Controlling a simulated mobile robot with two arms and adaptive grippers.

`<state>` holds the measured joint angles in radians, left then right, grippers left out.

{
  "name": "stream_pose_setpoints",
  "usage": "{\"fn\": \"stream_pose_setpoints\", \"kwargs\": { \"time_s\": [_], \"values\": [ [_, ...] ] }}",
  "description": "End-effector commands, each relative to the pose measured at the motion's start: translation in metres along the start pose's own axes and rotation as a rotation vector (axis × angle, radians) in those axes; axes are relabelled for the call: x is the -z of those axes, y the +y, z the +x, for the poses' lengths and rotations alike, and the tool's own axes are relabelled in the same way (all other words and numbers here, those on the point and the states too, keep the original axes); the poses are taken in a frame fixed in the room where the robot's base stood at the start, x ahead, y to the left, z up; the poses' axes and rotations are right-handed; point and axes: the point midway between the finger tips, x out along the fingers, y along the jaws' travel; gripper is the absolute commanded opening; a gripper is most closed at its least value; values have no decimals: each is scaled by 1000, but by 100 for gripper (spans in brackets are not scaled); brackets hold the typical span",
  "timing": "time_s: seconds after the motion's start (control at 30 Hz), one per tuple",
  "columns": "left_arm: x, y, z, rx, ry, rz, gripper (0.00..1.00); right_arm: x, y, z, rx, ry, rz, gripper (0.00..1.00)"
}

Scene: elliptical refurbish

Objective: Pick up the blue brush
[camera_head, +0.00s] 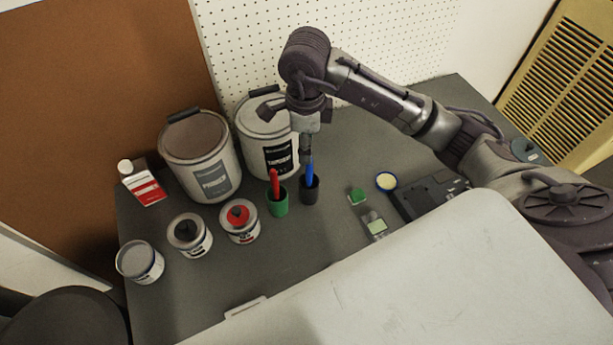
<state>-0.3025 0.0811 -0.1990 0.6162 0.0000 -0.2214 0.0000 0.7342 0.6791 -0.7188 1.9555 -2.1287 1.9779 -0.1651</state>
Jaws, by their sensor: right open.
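The blue brush (309,174) stands upright in a small black cup (309,192) near the middle of the table. My right gripper (306,150) points down directly above it, with its fingers at about the top of the blue handle. The right gripper is open; whether its fingers touch or surround the handle I cannot tell. A red brush (274,181) stands in a green cup (277,205) just to the left. My left gripper is not in view.
Two large paint cans (197,156) (268,136) stand behind, the right one close to my gripper. Several small cans (190,235) and a red-white bottle (142,184) stand left. A green block (357,196), a yellow-topped tin (386,181) and a black case (430,196) lie right. The dark table (260,272) is clear in front.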

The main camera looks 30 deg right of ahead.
Motion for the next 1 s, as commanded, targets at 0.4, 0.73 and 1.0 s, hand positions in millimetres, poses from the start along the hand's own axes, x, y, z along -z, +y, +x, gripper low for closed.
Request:
{"fn": "stream_pose_setpoints", "kwargs": {
  "time_s": [0.4, 0.73, 1.0],
  "values": [
    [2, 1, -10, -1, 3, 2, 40, 2, 0, 47, 0, 1, 1, 49],
    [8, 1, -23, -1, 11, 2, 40, 8, 0, 91, 1, 0, 2, 49],
    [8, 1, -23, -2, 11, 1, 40, 8, 0, 95, 3, -1, 0, 49]
  ]
}}
